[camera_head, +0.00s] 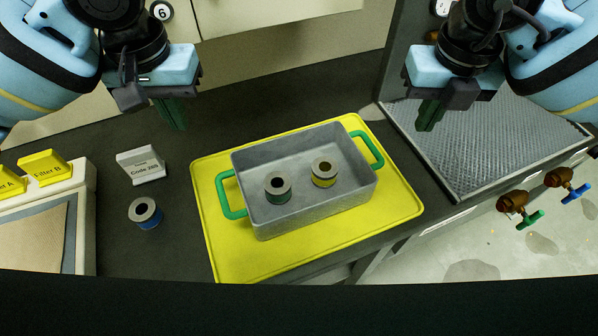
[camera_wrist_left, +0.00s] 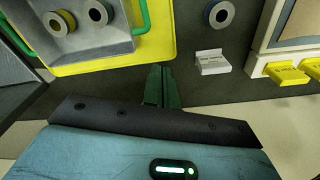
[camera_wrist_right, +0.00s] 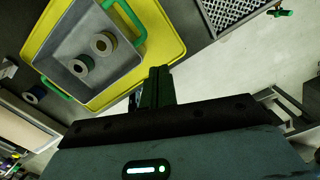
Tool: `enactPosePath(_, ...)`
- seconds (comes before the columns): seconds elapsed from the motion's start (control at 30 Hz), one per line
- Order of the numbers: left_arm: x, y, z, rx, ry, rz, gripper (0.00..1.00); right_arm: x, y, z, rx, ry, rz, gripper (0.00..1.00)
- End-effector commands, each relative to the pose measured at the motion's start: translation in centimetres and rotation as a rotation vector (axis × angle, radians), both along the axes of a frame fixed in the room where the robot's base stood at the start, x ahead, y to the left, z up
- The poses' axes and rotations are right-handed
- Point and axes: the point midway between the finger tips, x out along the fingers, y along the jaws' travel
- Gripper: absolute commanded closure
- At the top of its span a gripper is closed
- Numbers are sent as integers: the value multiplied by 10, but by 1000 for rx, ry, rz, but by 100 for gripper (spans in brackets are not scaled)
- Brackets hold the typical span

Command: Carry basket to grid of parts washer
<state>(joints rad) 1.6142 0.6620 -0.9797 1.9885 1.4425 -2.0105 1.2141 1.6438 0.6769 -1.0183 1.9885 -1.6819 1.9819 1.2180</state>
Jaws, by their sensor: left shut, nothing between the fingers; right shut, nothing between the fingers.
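The grey basket (camera_head: 300,213) stands upright on a yellow tray (camera_head: 240,268), with a green handle at its left end (camera_head: 222,195) and another at its right end (camera_head: 375,150). Two ring-shaped parts lie in it, one with a green band (camera_head: 278,197) and one with a yellow band (camera_head: 324,180). The parts washer's metal grid (camera_head: 480,140) is to the right of the tray. My left gripper (camera_head: 175,115) is shut and empty, above and behind the tray's left side. My right gripper (camera_head: 430,115) is shut and empty, between the right handle and the grid. Neither touches the basket.
Yellow filter labels (camera_head: 45,168) stand on a bin at far left. Taps with green (camera_head: 531,220) and blue handles project below the washer.

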Motion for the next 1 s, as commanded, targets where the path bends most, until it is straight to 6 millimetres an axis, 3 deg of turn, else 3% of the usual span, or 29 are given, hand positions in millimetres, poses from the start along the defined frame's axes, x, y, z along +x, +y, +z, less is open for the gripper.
enactPosePath(0.17,0,0,-2,-1,1,-1,100,0,0,-2,1,1,1,100)
enactPosePath(0.37,1,-1,-23,-2,4,-1,100,1,0,-22,1,4,0,100)
enactPosePath(1.0,9,0,-128,1,2,0,100,9,0,-128,1,2,0,100)
